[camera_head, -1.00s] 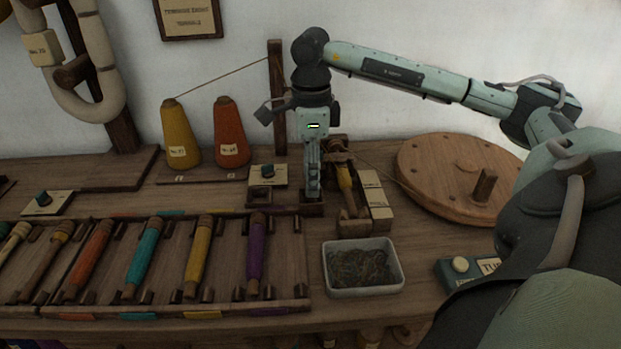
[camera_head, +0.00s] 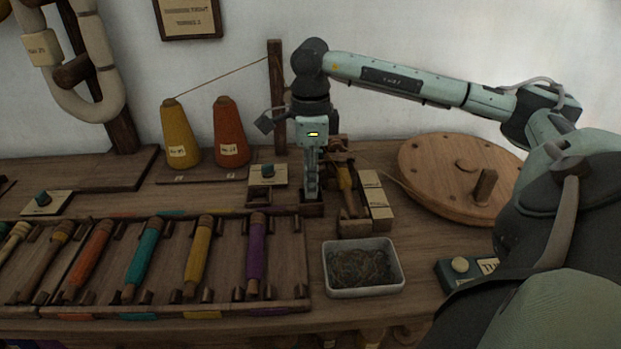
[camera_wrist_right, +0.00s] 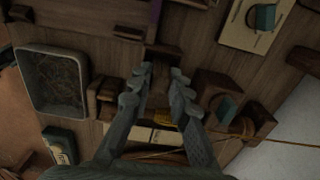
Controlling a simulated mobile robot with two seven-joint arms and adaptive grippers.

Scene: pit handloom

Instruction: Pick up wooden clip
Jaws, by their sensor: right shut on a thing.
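My right gripper (camera_head: 312,193) points straight down at a small dark wooden holder (camera_head: 312,208) on the bench. In the right wrist view, its two fingers (camera_wrist_right: 157,80) reach toward the same holder. They are shut on a small brown wooden piece, which I take to be the wooden clip (camera_wrist_right: 158,88). The clip is dim and mostly hidden between the fingers, and I cannot tell whether it touches the holder. My left gripper is not in view.
A wooden winder with yellow thread (camera_head: 346,187) stands just right of the gripper. A white tray of dark clippings (camera_head: 332,291) is in front. A small switch plate (camera_head: 268,172) is left, a round wooden disc (camera_head: 430,165) right, and a rack of coloured bobbins (camera_head: 310,300) front left.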

